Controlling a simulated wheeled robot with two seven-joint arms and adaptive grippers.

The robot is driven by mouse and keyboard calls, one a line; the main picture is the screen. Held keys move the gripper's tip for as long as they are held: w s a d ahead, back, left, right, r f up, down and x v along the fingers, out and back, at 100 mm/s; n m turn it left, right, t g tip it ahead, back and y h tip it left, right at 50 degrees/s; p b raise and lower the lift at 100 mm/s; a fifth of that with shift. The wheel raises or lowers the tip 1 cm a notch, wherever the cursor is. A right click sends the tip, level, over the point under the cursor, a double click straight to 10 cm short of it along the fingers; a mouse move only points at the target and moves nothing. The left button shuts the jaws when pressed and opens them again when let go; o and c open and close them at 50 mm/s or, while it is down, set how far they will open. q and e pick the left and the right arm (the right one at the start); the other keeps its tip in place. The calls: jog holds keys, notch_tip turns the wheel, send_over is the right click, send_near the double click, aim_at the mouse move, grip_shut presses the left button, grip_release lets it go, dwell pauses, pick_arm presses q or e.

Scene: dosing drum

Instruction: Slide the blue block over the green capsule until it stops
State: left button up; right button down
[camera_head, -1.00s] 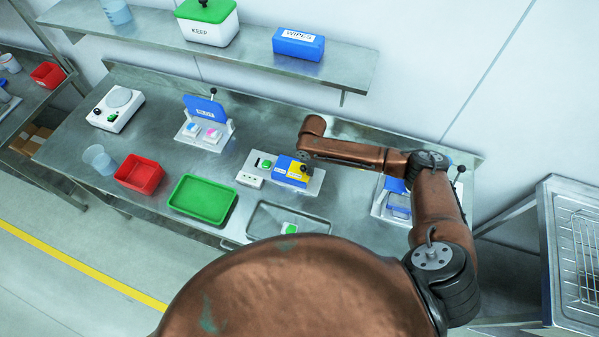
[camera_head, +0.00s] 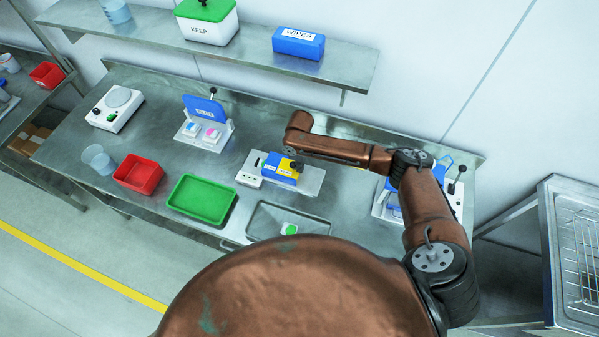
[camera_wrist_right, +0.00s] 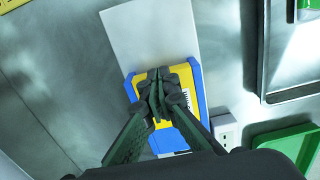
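The blue block (camera_head: 280,171), with a yellow top patch, sits on a pale rail plate (camera_head: 312,182) on the bench. My right gripper (camera_head: 296,166) is over the yellow part from above. In the right wrist view the block (camera_wrist_right: 198,92) lies under my fingers (camera_wrist_right: 160,92), which are drawn together over its middle; what they grip is hidden between them. The green capsule is not visible now on the rail; the block covers where it was. A dark slot (camera_head: 258,163) shows just left of the block. My left gripper is not in view.
A white socket box (camera_head: 248,181) is beside the rail's left end. A metal tray (camera_head: 262,222) with a green-topped white piece (camera_head: 289,229) lies in front. A green tray (camera_head: 202,199) and red bin (camera_head: 138,174) stand left. A blue-lidded fixture (camera_head: 205,120) is behind left.

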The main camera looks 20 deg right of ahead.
aim_at(292, 163)
jog(key=shift+w+a+b, duration=0.4)
jog(key=shift+w+a, duration=0.35)
jog(key=shift+a, duration=0.25)
jog(key=shift+w+a+b, duration=0.35)
jog(key=shift+w+a, duration=0.35)
jog(key=shift+a, duration=0.25)
jog(key=shift+d, duration=0.1)
jog(key=shift+s+d+r+p, duration=0.1)
jog(key=shift+s+d+p, duration=0.1)
jog(key=shift+p, duration=0.35)
jog(key=shift+s+d+p, duration=0.3)
jog(key=shift+d+p, duration=0.05)
jog(key=shift+p, duration=0.15)
notch_tip(292, 163, up, 8)
jog(key=p, duration=0.8)
